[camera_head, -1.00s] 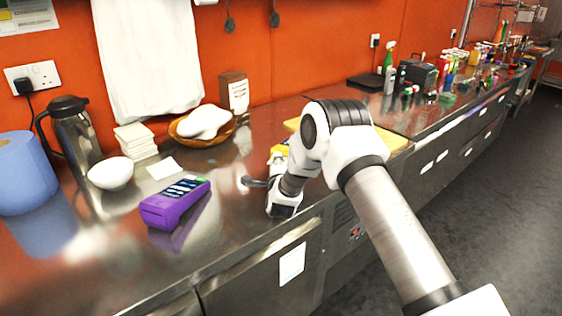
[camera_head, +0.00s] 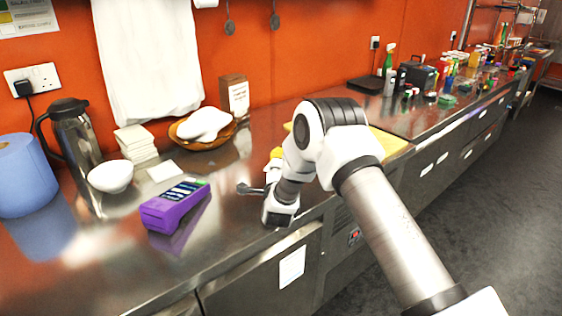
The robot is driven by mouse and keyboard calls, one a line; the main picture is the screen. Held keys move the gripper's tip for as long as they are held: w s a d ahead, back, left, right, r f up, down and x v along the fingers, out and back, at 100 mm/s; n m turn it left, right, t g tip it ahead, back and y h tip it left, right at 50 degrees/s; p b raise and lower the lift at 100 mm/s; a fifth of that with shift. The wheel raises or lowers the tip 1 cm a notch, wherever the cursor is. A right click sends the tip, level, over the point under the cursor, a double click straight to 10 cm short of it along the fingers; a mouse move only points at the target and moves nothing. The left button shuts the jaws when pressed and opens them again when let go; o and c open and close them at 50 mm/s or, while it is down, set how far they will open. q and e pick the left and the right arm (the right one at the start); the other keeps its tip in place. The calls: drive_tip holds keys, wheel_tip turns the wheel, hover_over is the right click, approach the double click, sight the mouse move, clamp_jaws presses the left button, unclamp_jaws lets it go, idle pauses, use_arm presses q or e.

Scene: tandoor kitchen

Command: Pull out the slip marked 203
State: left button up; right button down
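No marking 203 is readable on any paper in view. A single white slip of paper (camera_head: 163,171) lies flat on the steel counter, left of my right arm. A stack of white paper squares (camera_head: 136,142) stands behind it. Another white sheet (camera_head: 291,267) is on the cabinet front below the counter edge. My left gripper is out of view.
A basket (camera_head: 225,130) and small box (camera_head: 234,95) are at the back. A yellow board (camera_head: 392,144) lies behind my arm. The front-left counter is clear.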

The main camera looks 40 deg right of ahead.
drive_tip(key=shift+s+a+r, duration=0.1)
drive_tip(key=shift+s+a, duration=0.35)
drive_tip(key=shift+a, duration=0.15)
drive_tip(key=shift+s+a, duration=0.4)
drive_tip(key=shift+a, duration=0.2)
drive_tip(key=shift+a+r+p, duration=0.1)
drive_tip(key=shift+r+p, duration=0.3)
drive_tip(key=shift+r, duration=0.15)
drive_tip(key=shift+s+a+r+p, duration=0.25)
drive_tip(key=shift+r+p, duration=0.1)
drive_tip(key=shift+r, duration=0.35)
drive_tip(key=shift+s+a+r+p, duration=0.2)
drive_tip(key=shift+r+p, duration=0.1)
drive_tip(key=shift+r, duration=0.35)
drive_tip(key=shift+s+a+r+p, duration=0.15)
drive_tip(key=shift+a+r+p, duration=0.15)
drive_tip(key=shift+r, duration=0.4)
